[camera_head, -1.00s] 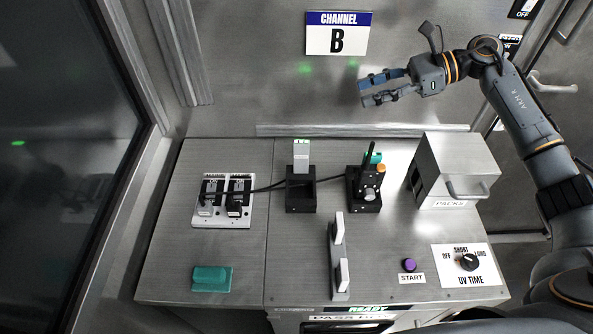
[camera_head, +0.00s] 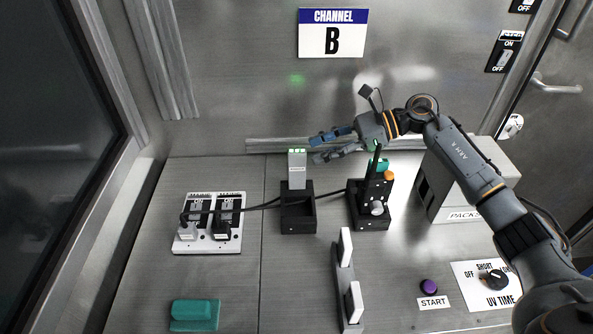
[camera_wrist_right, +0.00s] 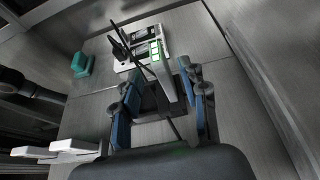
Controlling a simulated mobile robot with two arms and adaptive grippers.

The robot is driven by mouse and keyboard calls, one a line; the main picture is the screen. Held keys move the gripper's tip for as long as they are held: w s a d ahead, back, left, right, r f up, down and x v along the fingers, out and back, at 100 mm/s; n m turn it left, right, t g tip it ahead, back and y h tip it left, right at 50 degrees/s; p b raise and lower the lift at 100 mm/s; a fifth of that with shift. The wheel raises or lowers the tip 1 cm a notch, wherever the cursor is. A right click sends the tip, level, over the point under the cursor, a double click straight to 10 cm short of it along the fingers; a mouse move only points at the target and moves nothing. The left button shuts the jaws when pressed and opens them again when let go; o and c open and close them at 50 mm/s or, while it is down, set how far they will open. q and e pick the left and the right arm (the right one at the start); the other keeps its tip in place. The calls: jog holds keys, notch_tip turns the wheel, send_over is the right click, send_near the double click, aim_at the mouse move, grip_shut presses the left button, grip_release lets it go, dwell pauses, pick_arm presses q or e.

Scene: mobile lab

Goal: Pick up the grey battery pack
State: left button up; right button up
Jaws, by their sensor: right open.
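The grey battery pack (camera_head: 297,172) stands upright in a black charging dock (camera_head: 298,212), with green lights lit on its top. My right gripper (camera_head: 318,147) is open and empty, above and just right of the pack in the head view. In the right wrist view the pack (camera_wrist_right: 163,72) shows between the two blue-padded fingers of the right gripper (camera_wrist_right: 161,75), apparently still beyond them; I see no grip on it. The pack's lower end is hidden inside the dock. My left gripper is not in view.
A second black dock (camera_head: 371,207) with a dark upright stick and an orange knob stands to the right, under my wrist. A PACKS box (camera_head: 465,180) is farther right. Cables run from the mains sockets (camera_head: 208,240) to the docks. A teal block (camera_head: 195,315) lies front left.

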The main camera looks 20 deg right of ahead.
aim_at(297, 150)
jog(key=x, duration=0.2)
jog(key=p+x, duration=0.1)
jog(key=x, duration=0.1)
jog(key=p+x, duration=0.1)
jog(key=x, duration=0.1)
jog(key=shift+s+a+r, duration=0.1)
jog(key=shift+a+r, duration=0.1)
jog(key=shift+r, duration=0.2)
grip_shut()
jog(key=shift+d, duration=0.1)
